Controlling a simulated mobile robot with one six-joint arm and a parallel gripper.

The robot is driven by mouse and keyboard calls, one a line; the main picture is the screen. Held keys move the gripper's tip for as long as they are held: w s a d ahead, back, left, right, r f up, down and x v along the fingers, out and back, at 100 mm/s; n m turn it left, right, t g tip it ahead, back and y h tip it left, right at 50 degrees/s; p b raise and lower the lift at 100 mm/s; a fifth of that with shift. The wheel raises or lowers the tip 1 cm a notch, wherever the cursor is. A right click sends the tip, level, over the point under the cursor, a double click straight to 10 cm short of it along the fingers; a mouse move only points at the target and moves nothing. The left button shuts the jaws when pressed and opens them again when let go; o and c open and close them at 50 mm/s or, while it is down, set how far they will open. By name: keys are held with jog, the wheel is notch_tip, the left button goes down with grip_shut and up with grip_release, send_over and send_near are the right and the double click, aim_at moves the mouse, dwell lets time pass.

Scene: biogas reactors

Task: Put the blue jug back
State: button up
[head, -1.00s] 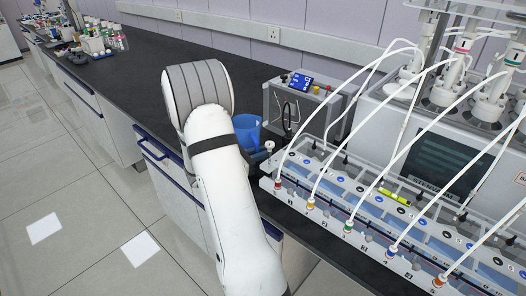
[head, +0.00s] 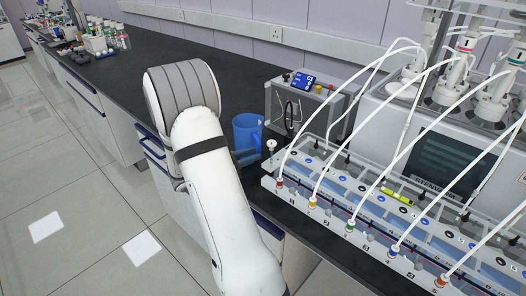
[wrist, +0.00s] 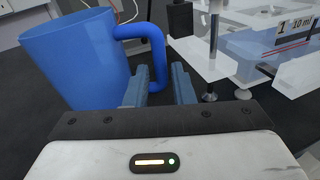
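The blue jug (head: 246,133) stands upright on the dark bench, just left of the grey control box, partly hidden by my arm. In the wrist view the jug (wrist: 75,58) fills the left side, with its handle (wrist: 157,45) pointing right. My gripper (wrist: 160,85) has its two blue-grey fingers apart at the lower end of the handle. The handle shows in line with the gap between them, and I see no clear grip on it.
The grey control box (head: 303,105) stands behind the jug. The reactor rack (head: 365,200) with white tubes is close on the right; its clear edge also shows in the wrist view (wrist: 205,62). The bench (head: 190,60) is free behind and left of the jug. Bottles (head: 105,38) stand far left.

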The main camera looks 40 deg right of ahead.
jog(key=v, duration=0.7)
jog(key=shift+s+a+r, duration=0.2)
jog(key=shift+s, duration=0.05)
jog(key=s+a+r+m+t+y, duration=0.2)
jog(key=s+a+m+y, duration=0.5)
jog(key=a, duration=0.4)
jog(key=s+a+r+m+t+y, duration=0.3)
jog(key=s+a+m+t+y, duration=0.1)
jog(key=s+a+m+y, duration=0.3)
jog(key=s+a+y, duration=0.2)
jog(key=a+y, duration=0.1)
jog(key=a, duration=0.1)
jog(key=shift+a+m, duration=0.4)
